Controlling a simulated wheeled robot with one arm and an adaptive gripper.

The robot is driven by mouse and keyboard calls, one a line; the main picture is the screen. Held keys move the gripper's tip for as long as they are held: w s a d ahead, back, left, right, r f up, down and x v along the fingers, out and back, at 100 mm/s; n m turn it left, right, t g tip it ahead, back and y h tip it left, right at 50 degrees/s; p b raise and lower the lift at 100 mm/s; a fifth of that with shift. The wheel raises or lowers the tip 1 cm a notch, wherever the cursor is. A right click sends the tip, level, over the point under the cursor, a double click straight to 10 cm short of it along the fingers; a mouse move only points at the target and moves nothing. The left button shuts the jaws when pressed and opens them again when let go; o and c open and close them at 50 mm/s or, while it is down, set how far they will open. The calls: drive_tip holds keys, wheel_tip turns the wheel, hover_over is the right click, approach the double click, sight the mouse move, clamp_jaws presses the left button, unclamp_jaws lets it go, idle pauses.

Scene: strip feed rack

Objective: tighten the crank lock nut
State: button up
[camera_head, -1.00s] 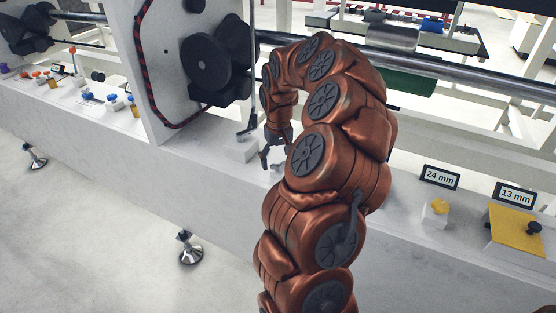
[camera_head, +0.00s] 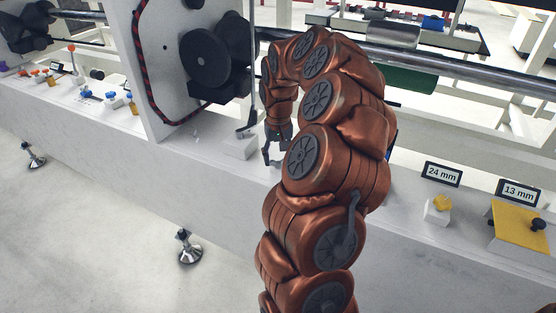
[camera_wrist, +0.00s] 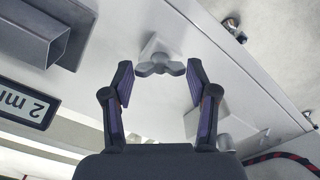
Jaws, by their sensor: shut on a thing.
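A grey three-lobed wing nut, the crank lock nut (camera_wrist: 158,68), sits on a small pale block (camera_wrist: 153,46) on the white beam in the wrist view. The two dark fingers of my gripper (camera_wrist: 159,84) stand on either side of its lobes, with the pads at the lobe ends; my gripper is shut on it. In the head view my gripper (camera_head: 272,155) points down at the white beam (camera_head: 200,150), just right of a white block (camera_head: 240,146). The nut is not clearly visible there.
A black round hub (camera_head: 207,62) is on the upright white plate left of my arm. A thin grey rod (camera_head: 251,75) hangs close to my gripper. Signs "24 mm" (camera_head: 443,174) and "13 mm" (camera_head: 518,192) stand at right. A square tube (camera_wrist: 50,38) is left in the wrist view.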

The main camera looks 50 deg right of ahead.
drive_tip(key=m+b, duration=0.3)
drive_tip(key=m, duration=0.1)
drive_tip(key=shift+d+f, duration=0.15)
drive_tip(key=shift+m+b, duration=0.9)
drive_tip(key=shift+m, duration=0.8)
drive_tip(key=shift+r, duration=0.2)
drive_tip(key=o, duration=1.2)
drive_tip(key=shift+c, duration=0.2)
wheel_tip(320, 180, up, 12)
